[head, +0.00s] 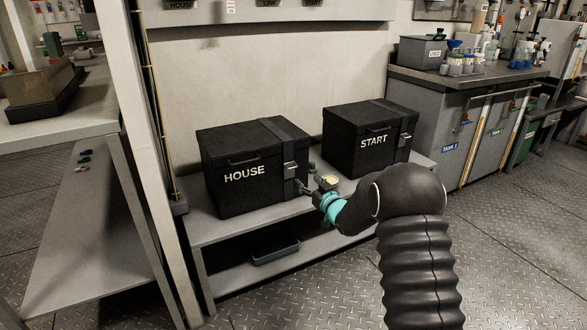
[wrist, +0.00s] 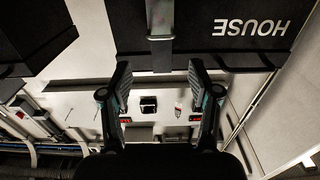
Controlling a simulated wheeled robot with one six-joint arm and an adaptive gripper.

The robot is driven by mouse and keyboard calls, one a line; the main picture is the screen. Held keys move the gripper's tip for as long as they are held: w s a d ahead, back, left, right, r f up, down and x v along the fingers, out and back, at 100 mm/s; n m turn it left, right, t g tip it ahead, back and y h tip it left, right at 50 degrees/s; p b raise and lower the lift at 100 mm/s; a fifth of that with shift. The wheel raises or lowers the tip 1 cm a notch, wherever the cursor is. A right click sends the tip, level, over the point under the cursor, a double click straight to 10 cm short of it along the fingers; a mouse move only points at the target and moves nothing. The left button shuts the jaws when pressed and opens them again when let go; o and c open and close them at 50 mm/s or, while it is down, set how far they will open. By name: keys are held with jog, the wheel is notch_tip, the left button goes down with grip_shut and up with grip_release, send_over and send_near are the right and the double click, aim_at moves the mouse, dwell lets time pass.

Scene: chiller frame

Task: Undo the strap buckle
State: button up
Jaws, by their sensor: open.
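The black HOUSE box (head: 232,191) stands on a grey bench with a dark strap over its lid and front. A metal buckle (head: 290,171) sits on that strap at the right of the box's front. In the wrist view, which is upside down, the buckle (wrist: 160,18) is at the top centre, with the strap's tail (wrist: 162,54) beyond it. My gripper (head: 308,188) is just in front of and slightly below the buckle. Its two fingers are spread (wrist: 160,76) either side of the strap's line, with nothing between them. Whether they touch the box is unclear.
A similar black START box (head: 350,153) with its own strap and buckle stands to the right. A dark tray (head: 275,252) lies on the lower shelf. A post (head: 130,90) rises at the left.

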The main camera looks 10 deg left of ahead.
aim_at(291, 172)
jog(key=p+x, duration=0.1)
jog(key=x, duration=1)
grip_shut()
